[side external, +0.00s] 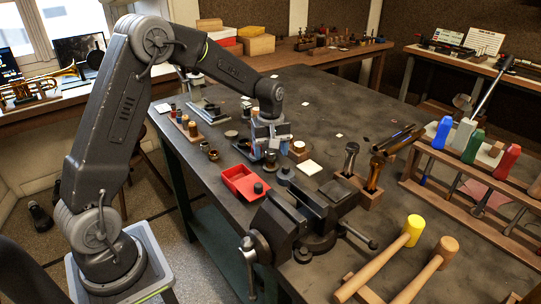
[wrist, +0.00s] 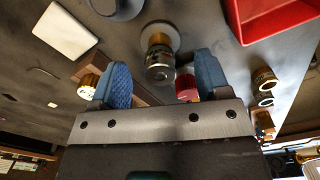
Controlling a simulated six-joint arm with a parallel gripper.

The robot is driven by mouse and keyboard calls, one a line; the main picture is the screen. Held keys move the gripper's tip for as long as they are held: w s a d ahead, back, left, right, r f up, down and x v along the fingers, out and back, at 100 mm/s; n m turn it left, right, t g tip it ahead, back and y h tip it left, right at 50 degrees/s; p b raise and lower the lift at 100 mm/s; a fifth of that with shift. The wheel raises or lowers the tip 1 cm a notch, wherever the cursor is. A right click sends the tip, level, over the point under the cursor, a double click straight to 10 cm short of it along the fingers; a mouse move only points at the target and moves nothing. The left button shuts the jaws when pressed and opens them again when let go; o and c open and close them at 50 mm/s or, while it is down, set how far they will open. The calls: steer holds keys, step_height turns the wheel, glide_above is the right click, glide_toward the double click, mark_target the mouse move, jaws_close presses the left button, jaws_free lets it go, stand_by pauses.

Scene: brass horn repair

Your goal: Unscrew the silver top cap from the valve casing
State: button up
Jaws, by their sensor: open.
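My gripper (side external: 270,143) is over the workbench, pointing down, with its blue-padded fingers apart. In the wrist view my gripper (wrist: 162,62) has one finger on each side of a small upright valve casing. The casing (wrist: 157,38) is brass-coloured and stands on a round grey base. The silver top cap (wrist: 160,72) is the end nearest the camera and lies between the fingers. Gaps show on both sides of it, so the fingers do not appear to touch it. In the side view the fingers mostly hide the casing and cap.
A red tray (side external: 240,182) is close in front of my gripper. A white square pad (side external: 309,168) and a small wooden block (side external: 299,155) are to its right. The bench vise (side external: 305,215) stands nearer the camera. Several small parts lie to the left. The bench beyond is mostly clear.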

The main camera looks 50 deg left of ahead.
steer(key=m, duration=0.7)
steer(key=shift+m, duration=0.3)
steer(key=c, duration=1.3)
steer(key=shift+o, duration=0.2)
steer(key=n, duration=0.4)
steer(key=n, duration=0.4)
